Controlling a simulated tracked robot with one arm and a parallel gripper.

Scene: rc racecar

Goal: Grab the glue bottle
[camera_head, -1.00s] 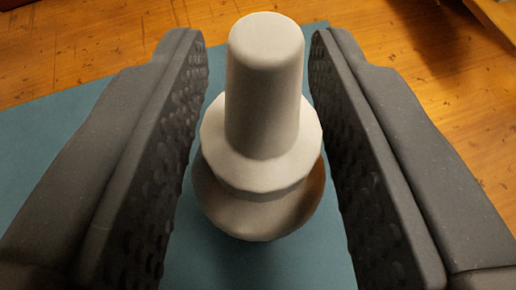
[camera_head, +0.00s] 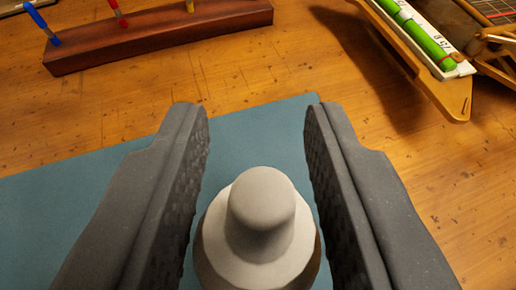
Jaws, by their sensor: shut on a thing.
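The glue bottle (camera_head: 262,208), pale grey-white with a rounded cap and a wider collar, stands upright in the lower middle of the view. My gripper (camera_head: 257,115) has its two dark, textured fingers on either side of it. The fingers are shut on the bottle, low on its body. The bottle's lower part is cut off by the bottom edge of the picture, so the contact itself is hidden.
A blue-green mat (camera_head: 80,205) lies on the wooden table (camera_head: 230,75). A dark wooden rack (camera_head: 160,37) with coloured tools stands at the back left. A wooden-framed racecar with a green battery (camera_head: 425,38) is at the back right. Bare table lies between them.

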